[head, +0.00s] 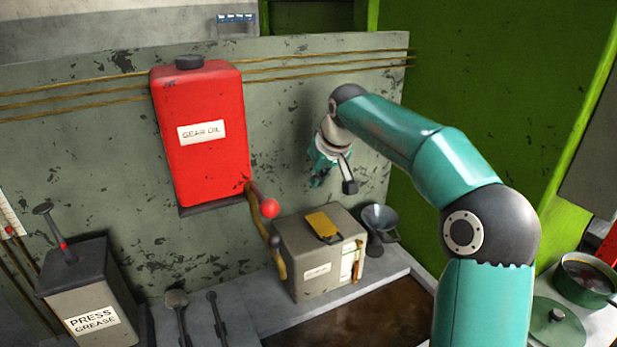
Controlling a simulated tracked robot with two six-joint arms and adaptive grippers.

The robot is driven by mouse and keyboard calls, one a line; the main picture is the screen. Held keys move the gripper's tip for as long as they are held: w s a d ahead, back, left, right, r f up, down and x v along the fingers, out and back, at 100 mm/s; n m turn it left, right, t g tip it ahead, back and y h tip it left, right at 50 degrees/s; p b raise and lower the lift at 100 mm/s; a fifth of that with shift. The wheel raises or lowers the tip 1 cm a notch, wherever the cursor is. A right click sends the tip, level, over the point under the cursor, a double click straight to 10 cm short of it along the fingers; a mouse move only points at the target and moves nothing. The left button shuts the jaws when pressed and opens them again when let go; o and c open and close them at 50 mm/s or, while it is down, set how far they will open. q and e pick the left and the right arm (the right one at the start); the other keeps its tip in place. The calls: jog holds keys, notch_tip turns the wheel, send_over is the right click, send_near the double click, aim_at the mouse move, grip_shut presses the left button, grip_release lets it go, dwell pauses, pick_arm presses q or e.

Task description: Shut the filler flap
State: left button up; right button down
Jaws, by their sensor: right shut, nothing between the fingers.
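The filler flap (322,225) is a small yellow plate with a dark edge on top of a grey box (300,262). It looks close to flat, but I cannot tell whether it is fully down. My right gripper (334,183) is above and behind the box, in front of the grey panel. It is shut and empty, apart from the flap. My left gripper is out of view.
A red gear oil tank (205,155) hangs on the panel, with a red-knobbed lever (268,208) below it. A funnel (380,222) stands right of the box. A press grease can (88,295) is at left. A pot (586,280) stands at right.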

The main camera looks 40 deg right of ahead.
notch_tip(320, 180, up, 6)
jog(key=p, duration=0.4)
jog(key=shift+f+p, duration=0.2)
jog(key=shift+p, duration=0.1)
jog(key=shift+f, duration=0.1)
